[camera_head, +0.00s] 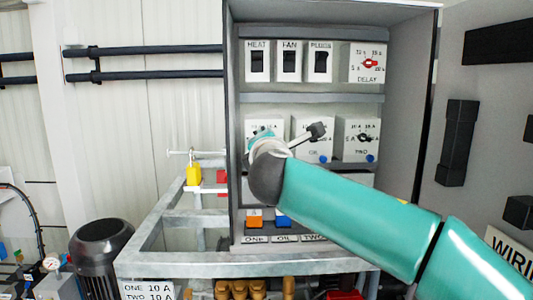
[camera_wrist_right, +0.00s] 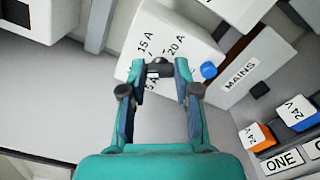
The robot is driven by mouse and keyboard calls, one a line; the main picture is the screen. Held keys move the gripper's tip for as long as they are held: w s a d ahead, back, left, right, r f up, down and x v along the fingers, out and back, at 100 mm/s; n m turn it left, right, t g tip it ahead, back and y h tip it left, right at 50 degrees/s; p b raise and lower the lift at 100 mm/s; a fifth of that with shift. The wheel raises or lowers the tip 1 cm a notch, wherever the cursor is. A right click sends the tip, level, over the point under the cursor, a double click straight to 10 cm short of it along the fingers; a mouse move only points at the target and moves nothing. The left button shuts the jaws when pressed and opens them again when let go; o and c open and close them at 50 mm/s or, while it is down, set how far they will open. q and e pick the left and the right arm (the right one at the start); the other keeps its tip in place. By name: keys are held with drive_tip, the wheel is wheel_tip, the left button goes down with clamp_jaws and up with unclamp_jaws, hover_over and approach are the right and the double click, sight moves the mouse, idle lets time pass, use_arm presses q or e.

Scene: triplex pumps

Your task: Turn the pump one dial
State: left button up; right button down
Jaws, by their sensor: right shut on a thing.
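The pump one dial (camera_wrist_right: 159,68) sits on a white box (camera_wrist_right: 160,32) marked with amp values, with a blue button (camera_wrist_right: 208,70) at its corner. My right gripper (camera_wrist_right: 158,75) has its fingertips closed around the dial in the wrist view; they hide most of the knob. In the head view my right gripper (camera_head: 262,140) reaches in from the right and covers much of the left box in the cabinet's middle row. The dial's pointer setting cannot be read. My left gripper is not in view.
Beside it are the OIL box (camera_head: 322,155) and the TWO dial (camera_head: 364,138). A MAINS panel (camera_wrist_right: 238,80) and orange (camera_wrist_right: 257,137) and blue (camera_wrist_right: 297,112) 24 V parts lie close by.

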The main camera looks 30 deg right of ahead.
drive_tip(key=shift+f+m, duration=0.15)
drive_tip(key=shift+m, duration=0.25)
drive_tip(key=c, duration=0.8)
unclamp_jaws()
drive_tip(key=shift+d, duration=0.1)
drive_tip(key=shift+c, duration=0.2)
drive_tip(key=v, duration=1.2)
